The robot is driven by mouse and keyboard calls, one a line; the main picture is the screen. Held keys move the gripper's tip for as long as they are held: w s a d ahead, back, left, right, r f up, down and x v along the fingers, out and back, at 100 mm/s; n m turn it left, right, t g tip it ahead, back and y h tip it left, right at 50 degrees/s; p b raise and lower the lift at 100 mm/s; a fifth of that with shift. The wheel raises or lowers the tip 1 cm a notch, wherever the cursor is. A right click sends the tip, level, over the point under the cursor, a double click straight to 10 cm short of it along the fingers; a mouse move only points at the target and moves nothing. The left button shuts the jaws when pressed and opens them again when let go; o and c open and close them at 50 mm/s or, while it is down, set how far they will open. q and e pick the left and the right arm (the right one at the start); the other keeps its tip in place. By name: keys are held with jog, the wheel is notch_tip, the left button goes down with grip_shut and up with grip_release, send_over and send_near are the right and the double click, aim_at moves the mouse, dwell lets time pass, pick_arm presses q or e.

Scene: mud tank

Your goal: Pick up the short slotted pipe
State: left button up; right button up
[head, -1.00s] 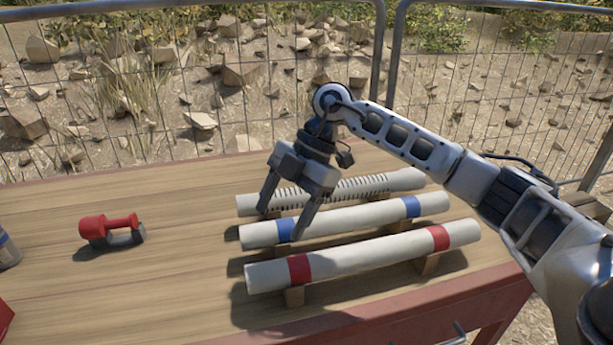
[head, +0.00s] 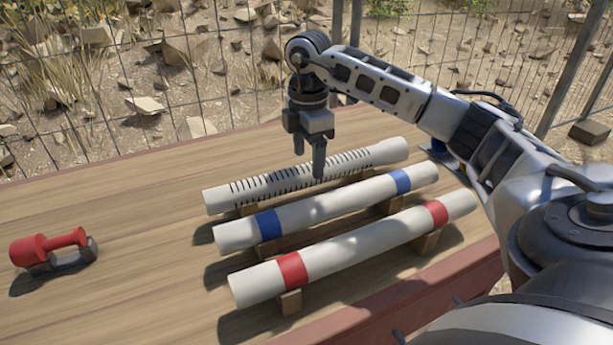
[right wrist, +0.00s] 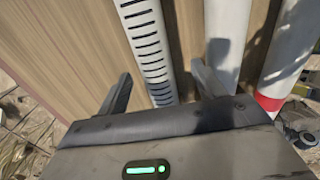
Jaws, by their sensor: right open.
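The short slotted pipe (head: 270,183) is white with a row of dark slots. It lies at the back of three pipes on wooden supports. It also shows in the right wrist view (right wrist: 147,45), running between the two fingers. My right gripper (head: 317,165) is over the middle of the slotted pipe, pointing down. Its fingers are open in the right wrist view (right wrist: 160,85), one on each side of the pipe, with nothing held. Whether a finger touches the pipe cannot be told. My left gripper is in neither view.
A white pipe with blue bands (head: 330,206) lies just in front of the slotted one, close to the right gripper's near finger. A white pipe with red bands (head: 350,248) lies nearest. A red tool (head: 50,248) is at left. A mesh fence (head: 200,90) stands behind the table (head: 120,220).

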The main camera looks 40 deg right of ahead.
aim_at(306, 166)
jog(key=shift+w+d+f, duration=0.1)
jog(key=shift+w+f, duration=0.1)
jog(key=shift+f, duration=1.2)
jog(key=shift+w+f, duration=0.2)
jog(key=shift+f, duration=1.15)
jog(key=c, duration=1.2)
jog(key=shift+r, duration=0.1)
jog(key=shift+c, duration=0.4)
jog(key=shift+r, duration=0.1)
jog(key=shift+r, duration=0.6)
jog(key=s+a+r, duration=0.9)
jog(key=s+r, duration=0.1)
jog(key=r, duration=0.1)
jog(key=shift+s+r, duration=0.3)
jog(key=shift+s, duration=0.1)
